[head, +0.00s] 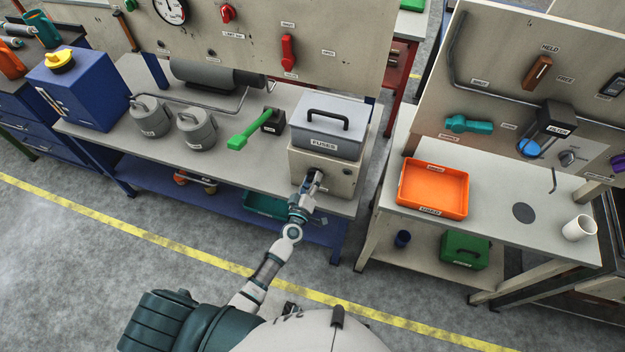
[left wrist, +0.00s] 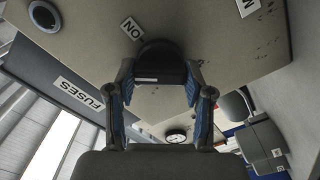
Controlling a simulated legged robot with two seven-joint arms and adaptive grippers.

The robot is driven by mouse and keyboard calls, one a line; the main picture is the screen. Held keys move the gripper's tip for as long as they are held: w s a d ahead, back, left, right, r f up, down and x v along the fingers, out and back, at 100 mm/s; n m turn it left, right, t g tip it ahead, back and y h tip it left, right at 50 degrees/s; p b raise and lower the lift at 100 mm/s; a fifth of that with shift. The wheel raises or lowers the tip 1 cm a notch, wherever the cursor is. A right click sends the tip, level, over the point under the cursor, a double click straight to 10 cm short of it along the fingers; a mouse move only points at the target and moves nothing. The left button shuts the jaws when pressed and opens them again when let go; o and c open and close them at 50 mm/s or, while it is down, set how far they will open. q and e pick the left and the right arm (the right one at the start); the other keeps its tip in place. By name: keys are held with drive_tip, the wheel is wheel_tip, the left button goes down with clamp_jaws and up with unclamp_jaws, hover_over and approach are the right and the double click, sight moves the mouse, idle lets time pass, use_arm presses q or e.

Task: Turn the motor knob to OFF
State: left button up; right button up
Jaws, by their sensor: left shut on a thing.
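The motor knob (left wrist: 162,58) is black and sits on the face of a beige control box (head: 343,177). An ON label (left wrist: 132,28) is beside it in the left wrist view. My left gripper (head: 313,183) reaches the front of the box in the head view. In the left wrist view its two blue-padded fingers (left wrist: 160,76) are closed on opposite sides of the knob. The gripper hides most of the knob in the head view. I cannot read which way the knob points, and I see no OFF label. My right gripper is out of view.
A grey FUSES box (head: 325,124) with a black handle stands on the control box. A green-handled lever (head: 250,130) and two grey canisters (head: 196,130) stand to its left on the bench. A round dark fitting (left wrist: 44,15) is on the box face.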

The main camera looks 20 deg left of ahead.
use_arm(q)
drive_tip(key=n, duration=0.4)
drive_tip(key=shift+a+f+n, duration=0.1)
drive_tip(key=shift+n, duration=0.2)
drive_tip(key=shift+n+b, duration=0.35)
drive_tip(key=shift+n, duration=0.65)
drive_tip(key=shift+f+n, duration=0.1)
drive_tip(key=shift+n, duration=0.5)
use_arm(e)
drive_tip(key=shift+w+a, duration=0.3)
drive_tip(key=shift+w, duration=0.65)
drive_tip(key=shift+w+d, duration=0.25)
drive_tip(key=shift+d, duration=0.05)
